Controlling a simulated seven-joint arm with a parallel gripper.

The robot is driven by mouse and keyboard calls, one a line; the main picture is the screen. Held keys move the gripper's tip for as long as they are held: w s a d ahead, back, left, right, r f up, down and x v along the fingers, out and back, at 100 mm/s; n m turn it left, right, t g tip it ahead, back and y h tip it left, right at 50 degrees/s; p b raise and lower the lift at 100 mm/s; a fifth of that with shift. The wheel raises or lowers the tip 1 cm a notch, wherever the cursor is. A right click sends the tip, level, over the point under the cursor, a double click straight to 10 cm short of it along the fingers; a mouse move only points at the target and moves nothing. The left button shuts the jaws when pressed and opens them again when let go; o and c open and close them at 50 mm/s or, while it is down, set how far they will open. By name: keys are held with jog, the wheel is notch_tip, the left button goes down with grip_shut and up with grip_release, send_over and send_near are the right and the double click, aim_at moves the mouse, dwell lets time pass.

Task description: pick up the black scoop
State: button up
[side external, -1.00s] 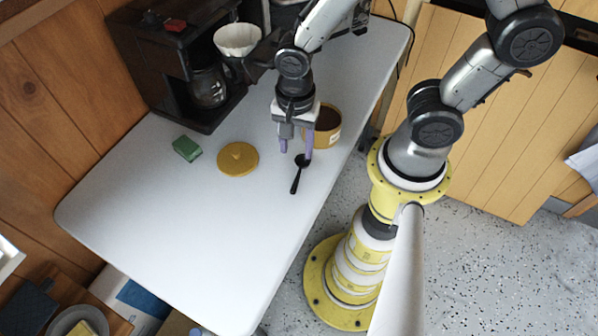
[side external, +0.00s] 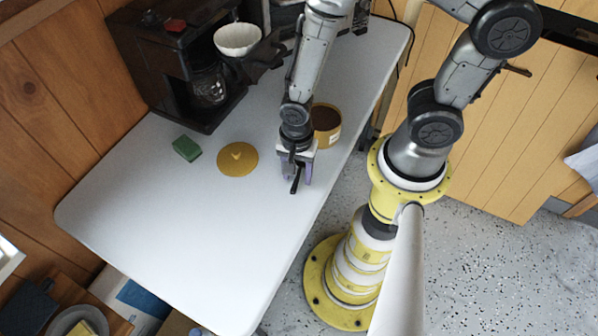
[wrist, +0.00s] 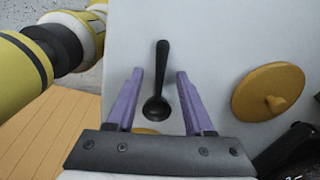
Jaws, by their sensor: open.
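The black scoop (wrist: 161,75) lies on the white table. In the wrist view its handle points up the picture and its round bowl lies between my fingers. My gripper (wrist: 160,75) is open, with one purple finger on each side of the scoop and a gap on both sides. In the side view my gripper (side external: 294,182) is low over the table and hides most of the scoop. Only the end of its handle (side external: 294,188) shows there, below the fingers.
A tan canister (side external: 327,126) with dark contents stands just behind my gripper. Its yellow lid (side external: 238,159) and a green block (side external: 187,148) lie to the left. A dark coffee maker (side external: 170,75) stands at the back left. The table's front left (side external: 190,235) is clear.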

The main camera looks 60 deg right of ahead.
jog(key=shift+c, duration=0.3)
grip_shut()
